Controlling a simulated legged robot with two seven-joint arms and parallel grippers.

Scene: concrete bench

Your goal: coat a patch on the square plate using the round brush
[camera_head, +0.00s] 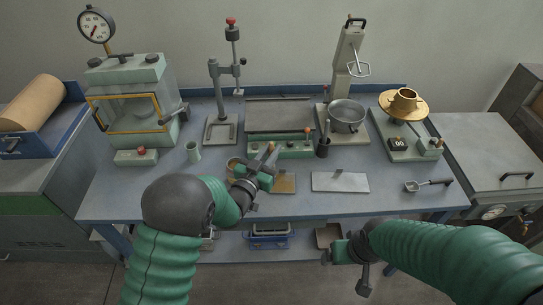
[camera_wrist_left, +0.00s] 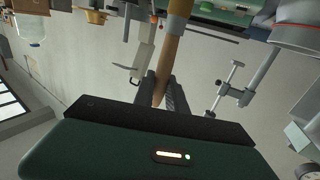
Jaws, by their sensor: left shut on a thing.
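My left gripper (camera_head: 264,166) is shut on the round brush (camera_wrist_left: 168,62), above the front middle of the bench. In the left wrist view its wooden handle runs up from between my dark fingers (camera_wrist_left: 166,92) to a yellowish part at the top edge. The brush tip is not clear.
A green-based device (camera_head: 294,150) and a dark cup (camera_head: 323,149) stand behind the plates. A mixer with a metal bowl (camera_head: 346,115) and a device with a brass top (camera_head: 405,103) stand farther right. A scoop (camera_head: 426,186) lies front right.

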